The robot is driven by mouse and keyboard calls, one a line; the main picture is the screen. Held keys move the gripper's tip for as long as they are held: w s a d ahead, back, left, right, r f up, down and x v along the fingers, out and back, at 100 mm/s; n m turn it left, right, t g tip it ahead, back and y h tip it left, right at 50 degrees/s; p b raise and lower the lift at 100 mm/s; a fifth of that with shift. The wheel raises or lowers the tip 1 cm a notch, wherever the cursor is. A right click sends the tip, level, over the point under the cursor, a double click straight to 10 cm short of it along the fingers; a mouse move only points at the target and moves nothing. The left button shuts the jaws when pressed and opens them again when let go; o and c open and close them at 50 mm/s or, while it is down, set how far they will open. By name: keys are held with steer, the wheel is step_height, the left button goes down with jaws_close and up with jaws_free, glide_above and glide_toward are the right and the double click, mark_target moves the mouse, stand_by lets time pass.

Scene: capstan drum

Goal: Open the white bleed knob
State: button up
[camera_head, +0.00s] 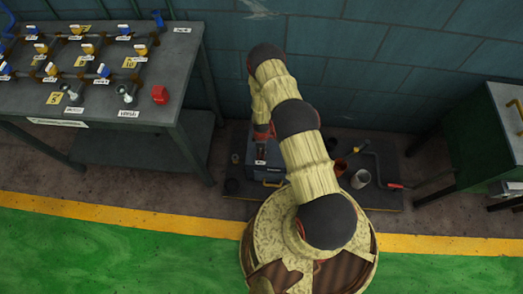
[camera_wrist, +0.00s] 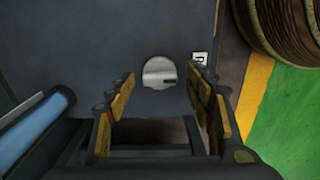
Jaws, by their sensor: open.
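The white bleed knob (camera_wrist: 159,72) is a round, pale disc with a short dark slot at its right side, on a dark blue-grey panel (camera_wrist: 110,40). In the wrist view it shows between the tips of my open, empty gripper (camera_wrist: 162,82), one yellow-padded finger on each side. I cannot tell how far the tips are from it, and no contact shows. In the head view my gripper (camera_head: 262,132) hangs by a blue-grey box (camera_head: 265,174); the knob cannot be made out there. A small white label (camera_wrist: 200,58) sits right of the knob.
A dark mat (camera_head: 390,198) with a white cup (camera_head: 360,179) and a crank lies right of my arm. A green cabinet (camera_head: 475,140) stands far right. A brown coil (camera_wrist: 285,30) shows in the wrist view.

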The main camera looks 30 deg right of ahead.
steer(key=shift+c, duration=0.5)
steer(key=c, duration=1.1)
steer(key=shift+o, duration=0.2)
steer(key=m, duration=0.4)
steer(key=shift+m+p, duration=0.3)
steer(key=shift+p, duration=0.1)
steer(key=m, duration=0.4)
steer(key=shift+m, duration=0.3)
steer(key=m, duration=0.4)
steer(key=shift+m, duration=2.4)
steer(key=o, duration=1.2)
steer(key=shift+c, duration=0.2)
